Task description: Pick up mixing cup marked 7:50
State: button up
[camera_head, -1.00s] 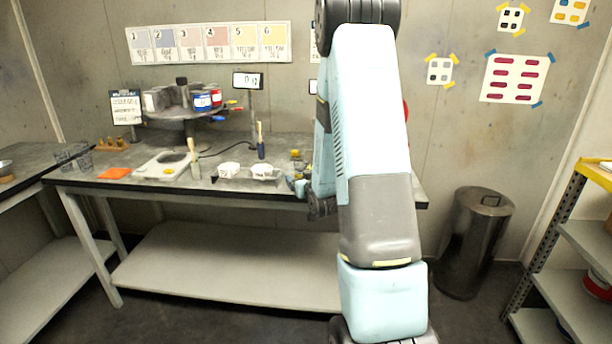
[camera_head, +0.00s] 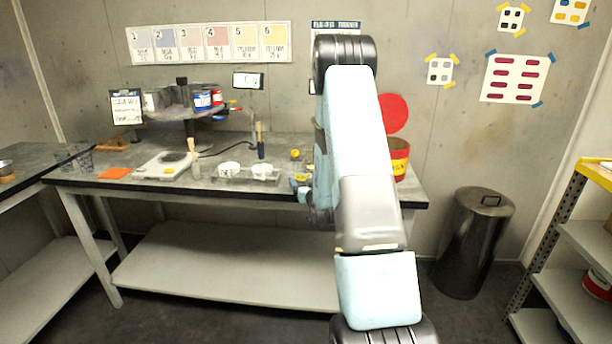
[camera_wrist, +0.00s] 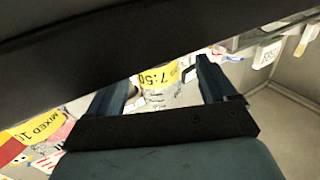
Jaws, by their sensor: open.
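A mixing cup with a yellow label reading 7:50 (camera_wrist: 158,78) shows in the wrist view, in the gap between the fingers of my gripper (camera_wrist: 160,86). The fingers are apart, one on each side of the cup in the picture. I cannot tell whether they touch it or how deep it sits between them. The dark band of my own arm hides the cup's upper part. In the head view my arm covers the right part of the bench, and I cannot make out this cup there.
On the bench (camera_head: 125,166) stand a white scale (camera_head: 164,166), white cups (camera_head: 229,169) and a can carousel. A red container (camera_head: 400,160) stands right of my arm. A metal bin (camera_head: 474,245) is on the floor.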

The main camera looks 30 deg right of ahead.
aim_at(301, 173)
jog(key=shift+w+d+r, duration=0.1)
jog(key=shift+w+d, duration=0.15)
jog(key=shift+w, duration=0.75)
jog(key=shift+w+d+r, duration=0.1)
jog(key=shift+w+d, duration=0.2)
jog(key=shift+w, duration=0.7)
jog(key=shift+w+d, duration=0.25)
jog(key=shift+w, duration=0.75)
jog(key=c, duration=1.1)
